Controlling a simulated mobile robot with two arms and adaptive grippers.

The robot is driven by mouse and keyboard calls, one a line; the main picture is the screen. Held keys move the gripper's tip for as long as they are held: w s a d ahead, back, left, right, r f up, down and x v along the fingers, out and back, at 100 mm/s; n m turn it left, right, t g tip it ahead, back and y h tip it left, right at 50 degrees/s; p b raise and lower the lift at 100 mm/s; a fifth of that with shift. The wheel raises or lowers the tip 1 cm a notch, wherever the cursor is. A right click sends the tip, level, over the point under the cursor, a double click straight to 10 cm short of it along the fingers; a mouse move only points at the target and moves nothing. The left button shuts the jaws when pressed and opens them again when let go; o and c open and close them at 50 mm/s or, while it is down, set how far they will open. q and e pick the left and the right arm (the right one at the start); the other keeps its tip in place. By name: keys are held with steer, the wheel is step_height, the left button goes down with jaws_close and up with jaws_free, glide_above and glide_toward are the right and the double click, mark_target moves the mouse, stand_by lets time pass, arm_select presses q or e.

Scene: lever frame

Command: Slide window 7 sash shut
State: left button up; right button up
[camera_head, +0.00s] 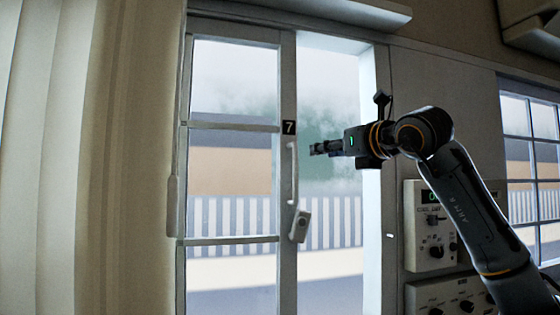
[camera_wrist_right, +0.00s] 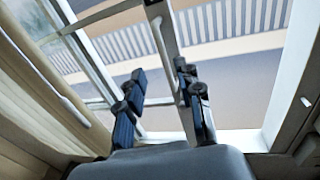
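The window 7 sash (camera_head: 285,80) is a pale-framed glazed panel with a black "7" plate on its right stile. Open space shows between that stile and the right jamb (camera_head: 372,200). A slim vertical pull handle (camera_head: 292,172) is on the stile, with a small grey fitting (camera_head: 300,226) below it. My right gripper (camera_head: 314,149) points left, just right of the handle in the head view. In the right wrist view its fingers (camera_wrist_right: 160,80) are spread apart with nothing gripped, and the handle (camera_wrist_right: 160,45) shows beyond the gap between them. My left gripper is not in view.
A beige curtain (camera_head: 60,150) hangs left of the window. Right of the jamb, wall control boxes (camera_head: 432,252) with knobs sit behind my right arm. A second, multi-pane window (camera_head: 530,150) is at the far right. A grey housing (camera_head: 340,8) runs above the window.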

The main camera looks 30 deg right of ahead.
mark_target(297, 155)
steer(key=w+p, duration=0.2)
steer(key=w, duration=0.2)
steer(key=w+p, duration=0.2)
steer(key=w, duration=0.2)
steer(key=w+p, duration=0.2)
steer(key=w, duration=0.2)
steer(key=shift+d+r, duration=0.2)
steer(key=shift+r, duration=0.05)
steer(key=shift+w, duration=0.5)
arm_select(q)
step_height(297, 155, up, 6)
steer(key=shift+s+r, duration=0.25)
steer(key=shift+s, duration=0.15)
arm_select(e)
steer(key=shift+w+f, duration=0.15)
steer(key=shift+w, duration=0.05)
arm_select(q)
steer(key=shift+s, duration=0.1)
arm_select(e)
jaws_close()
